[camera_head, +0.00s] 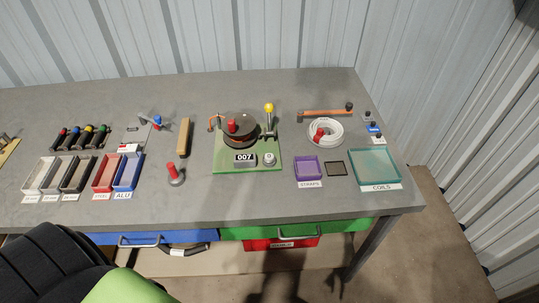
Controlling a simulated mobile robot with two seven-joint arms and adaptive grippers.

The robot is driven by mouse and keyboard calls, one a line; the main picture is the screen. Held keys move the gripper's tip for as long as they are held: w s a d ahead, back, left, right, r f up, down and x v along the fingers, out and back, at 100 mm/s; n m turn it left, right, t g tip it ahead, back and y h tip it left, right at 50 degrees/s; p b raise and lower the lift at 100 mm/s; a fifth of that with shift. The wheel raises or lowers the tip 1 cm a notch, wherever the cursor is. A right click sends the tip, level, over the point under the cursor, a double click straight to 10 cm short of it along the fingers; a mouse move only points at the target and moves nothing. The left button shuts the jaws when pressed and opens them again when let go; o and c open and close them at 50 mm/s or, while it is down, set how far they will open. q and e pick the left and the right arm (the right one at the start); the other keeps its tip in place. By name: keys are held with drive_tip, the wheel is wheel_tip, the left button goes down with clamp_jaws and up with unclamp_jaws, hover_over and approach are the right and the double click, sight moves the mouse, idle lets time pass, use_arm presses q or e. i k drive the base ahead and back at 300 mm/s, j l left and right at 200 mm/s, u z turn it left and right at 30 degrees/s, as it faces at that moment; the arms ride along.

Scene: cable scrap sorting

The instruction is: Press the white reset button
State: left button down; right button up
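A small round whitish button (269,157), with a dark mark on its top, sits at the front right of a green base plate (232,172) on the workbench. It appears to be the white reset button. Just left of it is a counter (244,159) reading 007. Behind them on the plate is a dark round drum (239,129) with a red handle. A lever with a yellow knob (268,107) stands behind the button. Nothing covers the button from this view. Neither of my grippers is in view.
Left are narrow trays, a red tray (108,172) and a blue tray (129,173). A red-topped post (174,172) stands left of the plate. Right are a white coil (325,132), a purple tray (307,167) and a teal tray (375,164). The bench front strip is clear.

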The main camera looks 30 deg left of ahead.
sight(268, 157)
drive_tip(key=i+u, duration=0.15)
drive_tip(key=u, duration=0.2)
drive_tip(key=i+l+u, duration=0.15)
drive_tip(key=u, duration=0.25)
drive_tip(key=i+l+u, duration=0.15)
drive_tip(key=u, duration=0.2)
